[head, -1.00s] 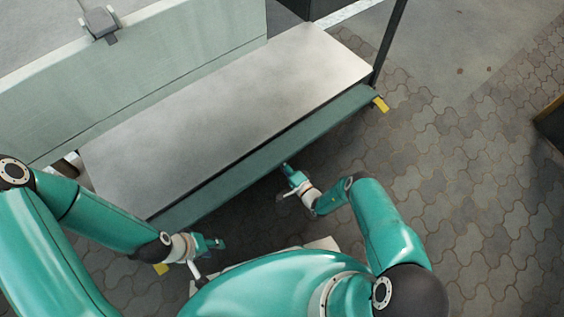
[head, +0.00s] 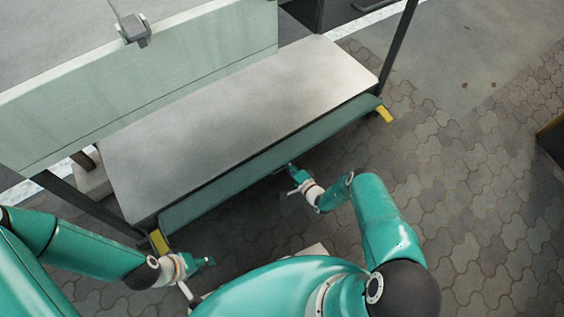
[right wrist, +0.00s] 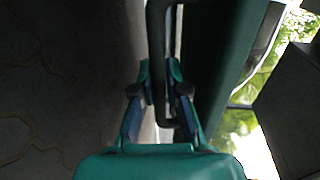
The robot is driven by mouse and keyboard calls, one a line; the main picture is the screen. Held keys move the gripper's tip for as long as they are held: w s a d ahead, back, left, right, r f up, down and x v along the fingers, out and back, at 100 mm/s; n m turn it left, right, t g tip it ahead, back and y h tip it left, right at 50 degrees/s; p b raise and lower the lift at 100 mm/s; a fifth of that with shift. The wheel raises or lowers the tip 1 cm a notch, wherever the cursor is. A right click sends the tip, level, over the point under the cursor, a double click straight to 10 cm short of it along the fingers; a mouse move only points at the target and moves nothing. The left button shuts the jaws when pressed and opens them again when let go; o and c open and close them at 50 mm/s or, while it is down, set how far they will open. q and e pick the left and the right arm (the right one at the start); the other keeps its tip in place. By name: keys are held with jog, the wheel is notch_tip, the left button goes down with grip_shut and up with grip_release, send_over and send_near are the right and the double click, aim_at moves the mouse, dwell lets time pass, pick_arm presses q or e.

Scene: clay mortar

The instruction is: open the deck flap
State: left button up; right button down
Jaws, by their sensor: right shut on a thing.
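The deck flap (head: 245,173) is a long green strip along the near edge of a grey metal deck (head: 240,115). It hangs sloping down from that edge. My right gripper (head: 292,169) is at the flap's lower edge, near its middle. In the right wrist view a dark bar-shaped handle (right wrist: 157,50) runs between the fingers of my right gripper (right wrist: 160,98), which is shut on it. The flap's green face (right wrist: 225,60) is close beside it. My left gripper (head: 205,263) is low at the left, apart from the flap; its finger opening is too small to tell.
Yellow pieces sit at the flap's left end (head: 159,242) and right end (head: 385,114). A pale green panel (head: 150,85) stands behind the deck. A dark post (head: 398,45) rises at the right corner. Paving (head: 470,200) is clear to the right.

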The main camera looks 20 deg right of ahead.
jog(key=shift+w+a+r, duration=0.1)
jog(key=shift+r, duration=0.05)
jog(key=c, duration=1.2)
grip_release()
jog(key=v, duration=1.2)
